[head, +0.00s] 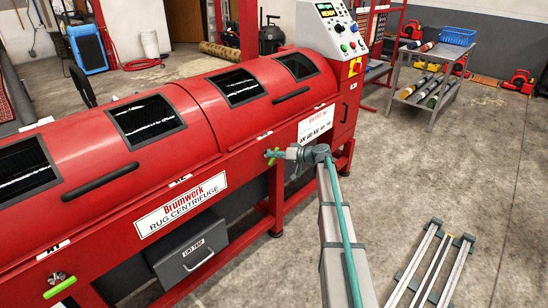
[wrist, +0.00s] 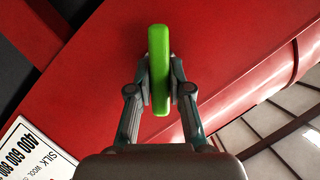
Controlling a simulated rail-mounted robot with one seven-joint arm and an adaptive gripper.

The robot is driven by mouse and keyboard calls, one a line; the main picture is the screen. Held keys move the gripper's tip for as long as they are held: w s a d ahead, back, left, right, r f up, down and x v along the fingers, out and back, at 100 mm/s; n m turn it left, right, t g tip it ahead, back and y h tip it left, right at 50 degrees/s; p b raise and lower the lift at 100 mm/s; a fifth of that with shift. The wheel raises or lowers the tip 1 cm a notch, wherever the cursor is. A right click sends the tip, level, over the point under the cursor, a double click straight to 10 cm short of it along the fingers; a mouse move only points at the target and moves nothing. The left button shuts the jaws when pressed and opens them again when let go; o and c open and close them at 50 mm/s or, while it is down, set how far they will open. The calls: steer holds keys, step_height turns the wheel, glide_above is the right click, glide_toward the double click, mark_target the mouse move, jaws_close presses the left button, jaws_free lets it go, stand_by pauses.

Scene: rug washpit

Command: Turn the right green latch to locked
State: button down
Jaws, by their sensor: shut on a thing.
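The right green latch (wrist: 158,48) is a rounded green handle on the red front of the rug centrifuge. In the wrist view it stands upright in the picture, between my two fingers. My gripper (wrist: 159,88) is shut on it, one finger pad against each side. In the head view only a small part of the right latch (head: 270,154) shows, beside my gripper (head: 279,154); the gripper and wrist hide the rest. The left green latch (head: 60,287) is at the lower left, on the same front, tilted up to the right.
The red centrifuge drum (head: 200,110) fills the left and middle, with dark handles and windows. A control panel (head: 341,30) stands at its right end. A grey box (head: 187,255) is below the front. A rolling table (head: 428,85) stands back right. Floor at right is largely clear.

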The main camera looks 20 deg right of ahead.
steer(key=m+y, duration=0.1)
steer(key=m, duration=0.1)
steer(key=m+y, duration=0.1)
steer(key=m, duration=0.1)
steer(key=shift+w+d+f+y, duration=0.1)
steer(key=shift+d+f+y, duration=0.1)
steer(key=shift+y, duration=0.1)
steer(key=m, duration=0.2)
steer(key=m+y+p, duration=0.1)
steer(key=m, duration=0.1)
steer(key=shift+f+t+y, duration=0.15)
steer(key=shift+t+y, duration=0.15)
steer(key=c, duration=1.1)
jaws_free()
steer(key=v, duration=1.2)
steer(key=shift+m, duration=0.3)
